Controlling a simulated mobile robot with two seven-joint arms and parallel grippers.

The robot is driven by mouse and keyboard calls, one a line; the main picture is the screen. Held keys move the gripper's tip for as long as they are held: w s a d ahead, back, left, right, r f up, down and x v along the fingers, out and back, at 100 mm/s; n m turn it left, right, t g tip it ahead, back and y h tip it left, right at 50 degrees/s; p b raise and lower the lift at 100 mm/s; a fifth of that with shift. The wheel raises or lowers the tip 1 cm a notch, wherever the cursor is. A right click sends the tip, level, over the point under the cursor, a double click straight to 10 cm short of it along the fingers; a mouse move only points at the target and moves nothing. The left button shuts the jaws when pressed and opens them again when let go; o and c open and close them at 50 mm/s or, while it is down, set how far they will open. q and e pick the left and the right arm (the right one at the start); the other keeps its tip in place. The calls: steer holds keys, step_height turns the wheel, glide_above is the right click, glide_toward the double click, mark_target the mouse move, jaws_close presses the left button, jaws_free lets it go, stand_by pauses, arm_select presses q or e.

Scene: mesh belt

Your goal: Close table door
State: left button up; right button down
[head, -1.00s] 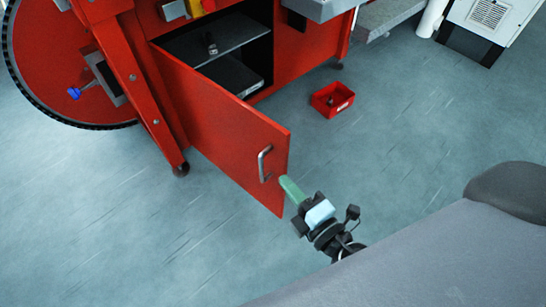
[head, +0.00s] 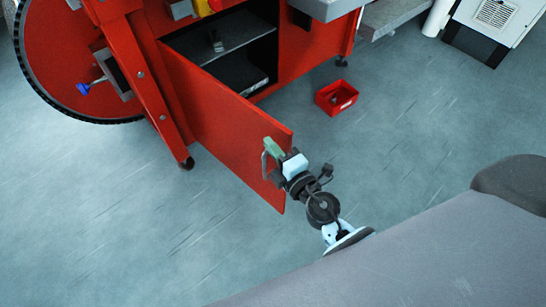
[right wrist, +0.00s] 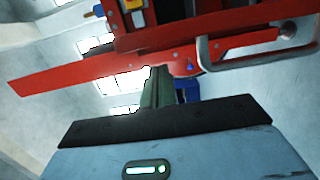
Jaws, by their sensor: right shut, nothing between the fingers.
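The red table door (head: 222,122) stands wide open, swung out from the red cabinet (head: 305,55). Its metal handle (head: 265,163) is on the outer face near the free edge. My right gripper (head: 272,148) is shut and empty, with its green fingers at the door's free end, close to the handle. In the right wrist view the shut fingers (right wrist: 156,88) point at the red door (right wrist: 95,68), and the handle (right wrist: 258,52) is to their right. I cannot tell whether they touch the door. My left gripper is not in view.
The cabinet's dark shelf (head: 235,45) holds small items. A small red bin (head: 336,97) lies on the floor right of the door. A big red wheel (head: 70,65) stands at the left. The floor in front is clear.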

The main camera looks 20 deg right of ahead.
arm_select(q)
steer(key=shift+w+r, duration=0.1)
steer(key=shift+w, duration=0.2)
arm_select(e)
steer(key=shift+w+d, duration=0.4)
steer(key=shift+d, duration=0.45)
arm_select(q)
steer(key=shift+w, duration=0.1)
